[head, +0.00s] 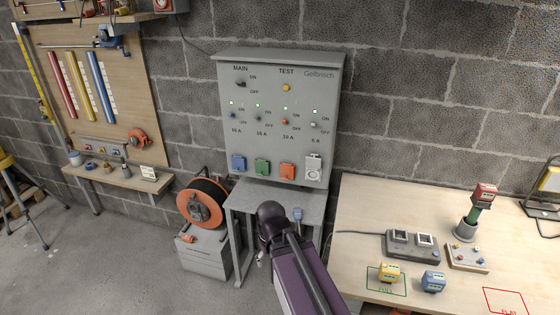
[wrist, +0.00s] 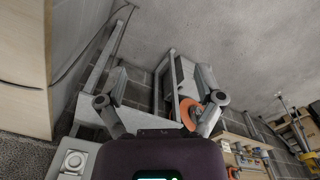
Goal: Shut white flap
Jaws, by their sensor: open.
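The white flap (head: 313,161) belongs to the white socket at the right end of the bottom row on the grey wall panel (head: 225,120). It looks raised, with the socket face showing below it. In the wrist view a white socket (wrist: 75,161) with a round face shows at the lower left, beside my gripper's body. My gripper (wrist: 162,78) is open and empty, its two fingers spread apart from the socket. In the head view my purple arm is below the panel; the fingers cannot be made out there.
Blue (head: 239,163), green (head: 262,167) and orange (head: 287,171) sockets sit left of the white one. A small grey table (head: 245,197) stands under the panel. An orange cable reel (head: 199,206) is to its left. A wooden workbench (head: 365,205) with devices is at right.

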